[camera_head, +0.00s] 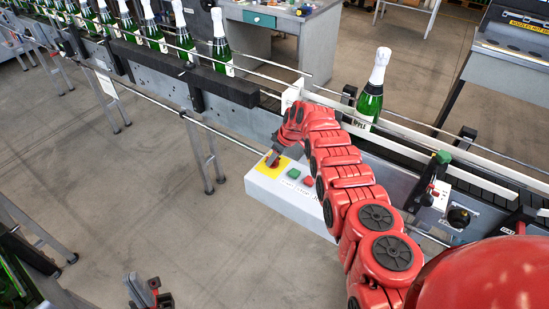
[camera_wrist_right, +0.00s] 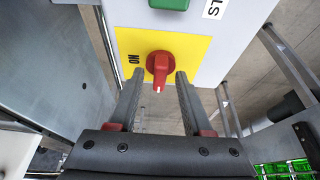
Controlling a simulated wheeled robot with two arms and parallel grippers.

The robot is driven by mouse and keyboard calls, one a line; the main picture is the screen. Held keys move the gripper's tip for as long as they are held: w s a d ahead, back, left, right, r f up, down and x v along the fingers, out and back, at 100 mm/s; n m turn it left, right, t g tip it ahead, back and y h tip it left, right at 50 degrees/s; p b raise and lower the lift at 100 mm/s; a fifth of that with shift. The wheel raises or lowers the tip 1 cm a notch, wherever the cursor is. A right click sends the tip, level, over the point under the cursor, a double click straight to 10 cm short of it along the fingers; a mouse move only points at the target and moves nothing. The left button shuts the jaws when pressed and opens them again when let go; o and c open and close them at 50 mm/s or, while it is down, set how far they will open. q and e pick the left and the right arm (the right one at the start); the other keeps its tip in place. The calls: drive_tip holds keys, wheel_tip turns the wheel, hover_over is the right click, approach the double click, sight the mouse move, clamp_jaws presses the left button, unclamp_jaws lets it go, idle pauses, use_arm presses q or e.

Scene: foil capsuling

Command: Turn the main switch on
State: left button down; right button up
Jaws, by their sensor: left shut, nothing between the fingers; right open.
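The main switch is a red rotary knob (camera_wrist_right: 160,66) on a yellow plate (camera_wrist_right: 192,50) in the right wrist view. Its handle and white mark point down, towards my gripper. The ON label (camera_wrist_right: 134,58) is on the plate left of the knob. My right gripper (camera_wrist_right: 160,76) is open, with a fingertip on either side of the handle; I cannot tell whether they touch it. In the head view my right gripper (camera_head: 273,158) is at the yellow plate (camera_head: 259,167) and partly hides the knob. My left gripper (camera_head: 147,293) is shut and empty at the bottom left.
The white control box (camera_head: 285,197) also carries a green button (camera_head: 293,174) and a red button (camera_head: 308,181). It sits before a conveyor (camera_head: 235,115) with several green bottles. One bottle (camera_head: 371,92) stands near my right arm.

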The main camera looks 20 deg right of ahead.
clamp_jaws()
idle(0.3)
